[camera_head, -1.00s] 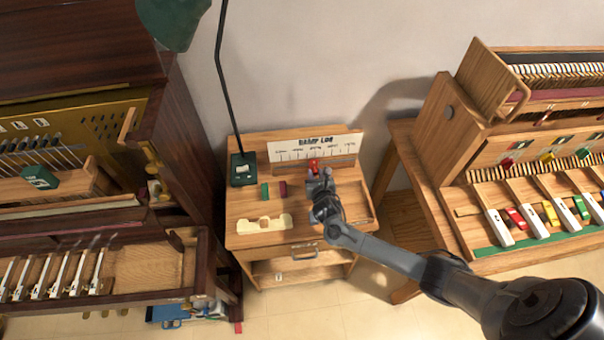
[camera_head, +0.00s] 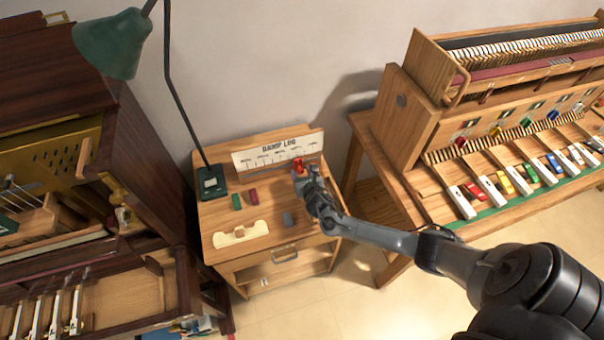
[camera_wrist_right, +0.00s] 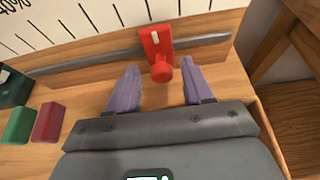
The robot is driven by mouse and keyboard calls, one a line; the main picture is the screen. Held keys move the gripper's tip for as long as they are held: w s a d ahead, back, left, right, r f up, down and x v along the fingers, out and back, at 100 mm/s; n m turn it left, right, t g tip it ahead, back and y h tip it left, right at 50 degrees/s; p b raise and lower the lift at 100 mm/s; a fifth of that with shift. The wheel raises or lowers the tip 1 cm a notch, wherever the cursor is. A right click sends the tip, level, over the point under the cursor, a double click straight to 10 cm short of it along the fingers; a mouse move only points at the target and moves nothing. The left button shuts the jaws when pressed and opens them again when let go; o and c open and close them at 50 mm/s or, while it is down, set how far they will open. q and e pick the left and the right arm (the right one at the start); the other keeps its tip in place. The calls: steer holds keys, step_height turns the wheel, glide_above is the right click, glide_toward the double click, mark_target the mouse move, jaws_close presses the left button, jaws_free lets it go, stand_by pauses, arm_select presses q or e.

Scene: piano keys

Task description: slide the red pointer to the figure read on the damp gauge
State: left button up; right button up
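The red pointer (camera_head: 298,164) sits on a dark rail below the white DAMP LOG scale (camera_head: 268,153), right of the scale's middle. In the right wrist view the pointer (camera_wrist_right: 157,45) has a round red knob facing me. My right gripper (camera_head: 303,176) is at the pointer. Its two purple-grey fingers (camera_wrist_right: 160,72) are spread, with the knob between their tips and a gap on both sides. The scale's figures are mostly too small to read; one label at the wrist view's left edge is cut off. I cannot make out a damp gauge. My left gripper is out of view.
Green (camera_head: 236,202) and maroon (camera_head: 253,196) blocks and a pale notched piece (camera_head: 240,235) lie on the wooden cabinet. A green lamp (camera_head: 112,45) stands at its left. A key-action model (camera_head: 500,130) is at right, a dark piano (camera_head: 60,130) at left.

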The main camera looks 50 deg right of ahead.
steer(key=shift+s+r, duration=0.1)
steer(key=p+v, duration=0.2)
steer(key=v, duration=0.7)
steer(key=shift+a, duration=0.15)
steer(key=shift+s+a+r, duration=0.25)
steer(key=shift+s+a, duration=0.05)
steer(key=shift+s, duration=0.3)
